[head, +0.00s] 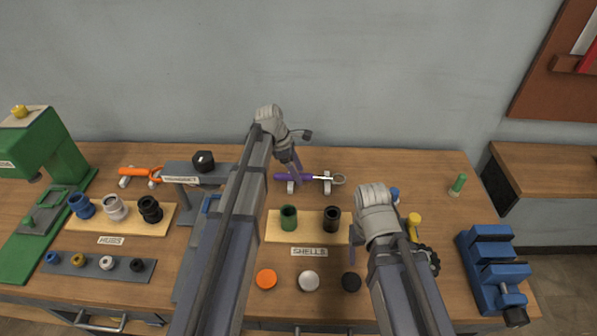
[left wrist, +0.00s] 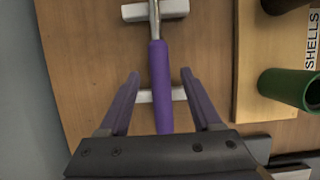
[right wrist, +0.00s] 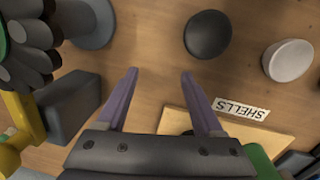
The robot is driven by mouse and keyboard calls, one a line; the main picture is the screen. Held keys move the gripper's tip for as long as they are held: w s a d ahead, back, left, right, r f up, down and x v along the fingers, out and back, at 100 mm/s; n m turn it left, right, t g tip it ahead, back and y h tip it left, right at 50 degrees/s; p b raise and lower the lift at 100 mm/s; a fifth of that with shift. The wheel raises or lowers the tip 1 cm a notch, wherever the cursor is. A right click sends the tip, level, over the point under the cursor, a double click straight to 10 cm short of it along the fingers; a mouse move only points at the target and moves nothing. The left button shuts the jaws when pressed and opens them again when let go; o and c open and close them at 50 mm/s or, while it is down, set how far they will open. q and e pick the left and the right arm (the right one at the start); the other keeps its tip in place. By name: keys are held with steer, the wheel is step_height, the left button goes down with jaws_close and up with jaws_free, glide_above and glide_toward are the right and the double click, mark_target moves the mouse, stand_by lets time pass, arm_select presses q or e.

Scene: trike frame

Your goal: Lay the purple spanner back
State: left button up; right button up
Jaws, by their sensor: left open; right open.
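The purple spanner (head: 322,178) lies at the back middle of the bench, its metal ring end to the right. In the left wrist view its purple handle (left wrist: 160,85) lies across white rests (left wrist: 155,11). My left gripper (head: 297,176) is open over the handle, with one finger on each side of it; I cannot tell whether they touch it. My right gripper (right wrist: 159,76) is open and empty over the bench, right of the shells board.
The shells board (head: 275,233) holds a green and a black shell. Orange (head: 266,279), white and black caps lie in front. A blue vise (head: 492,268) stands at right, a green press (head: 50,150) at left. An orange spanner (head: 140,172) lies at back left.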

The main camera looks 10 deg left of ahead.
arm_select(q)
steer(key=p+v, duration=0.6)
steer(key=v, duration=0.1)
steer(key=shift+r, duration=0.1)
stand_by(0.6)
